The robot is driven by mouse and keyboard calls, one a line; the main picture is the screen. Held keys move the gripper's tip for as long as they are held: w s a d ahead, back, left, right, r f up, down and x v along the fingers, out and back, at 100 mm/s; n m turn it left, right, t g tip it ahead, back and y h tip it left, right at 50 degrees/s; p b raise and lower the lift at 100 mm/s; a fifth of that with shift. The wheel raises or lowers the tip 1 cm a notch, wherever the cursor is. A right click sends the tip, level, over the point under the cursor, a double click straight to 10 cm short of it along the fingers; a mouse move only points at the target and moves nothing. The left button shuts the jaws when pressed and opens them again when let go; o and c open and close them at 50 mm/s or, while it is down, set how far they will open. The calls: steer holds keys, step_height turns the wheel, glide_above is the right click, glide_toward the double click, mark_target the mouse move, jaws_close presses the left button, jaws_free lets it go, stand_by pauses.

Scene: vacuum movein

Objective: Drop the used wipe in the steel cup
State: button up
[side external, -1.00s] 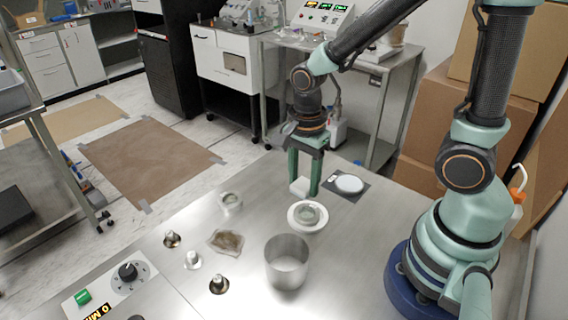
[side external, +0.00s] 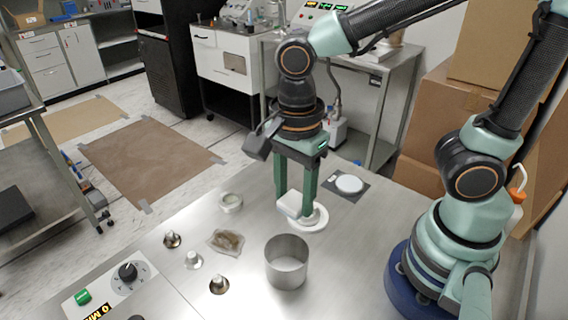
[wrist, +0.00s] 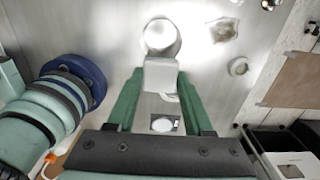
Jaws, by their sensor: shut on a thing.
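The used wipe (side external: 228,241) is a crumpled, brown-stained pale sheet lying on the steel worktop. It also shows at the top of the wrist view (wrist: 223,30). The steel cup (side external: 287,265) stands upright and open to the right of the wipe; in the wrist view (wrist: 160,38) it is just beyond my fingertips. My gripper (side external: 296,208) points down behind the cup, shut on a pale white block (wrist: 160,76). The gripper is apart from the wipe and the cup.
A white disc (side external: 349,184) lies on a dark mat at the back. A small round container (side external: 231,202) stands left of my gripper. Metal knobs (side external: 219,285) and a control panel (side external: 121,280) are at the front left.

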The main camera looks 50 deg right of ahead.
steer(key=shift+f, duration=2.4)
steer(key=o, duration=1.3)
steer(key=shift+c, duration=0.2)
steer(key=shift+r, duration=0.1)
step_height(320, 180, up, 12)
steer(key=shift+d, duration=0.1)
